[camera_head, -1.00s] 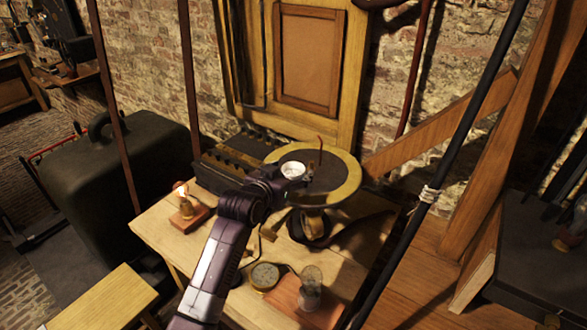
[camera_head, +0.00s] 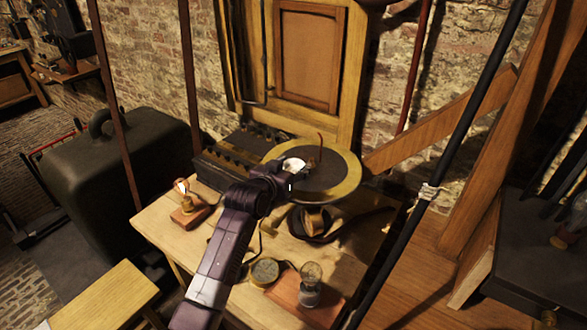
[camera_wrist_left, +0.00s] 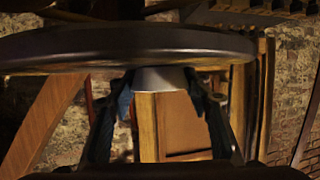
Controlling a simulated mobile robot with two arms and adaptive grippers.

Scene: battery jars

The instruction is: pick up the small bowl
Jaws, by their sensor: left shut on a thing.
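The small bowl (camera_head: 293,164) is whitish and shows at the tip of my left arm, over the left part of a round dark disc with a yellow rim (camera_head: 345,188). My left gripper (camera_head: 286,172) comes in from the lower left and is shut on the bowl. In the left wrist view the small bowl (camera_wrist_left: 160,78) is a pale grey shape between the two dark fingers of my left gripper (camera_wrist_left: 160,92), in front of the disc's dark edge (camera_wrist_left: 60,48). I cannot tell if the bowl touches the disc. My right gripper is not in view.
The disc stands on a wooden table (camera_head: 160,228). Also there are a lit small lamp on a block (camera_head: 187,212), a round gauge (camera_head: 265,271), a glass bulb on a board (camera_head: 310,285) and a dark slotted box (camera_head: 222,160). A dark pole (camera_head: 440,165) slants past the right side.

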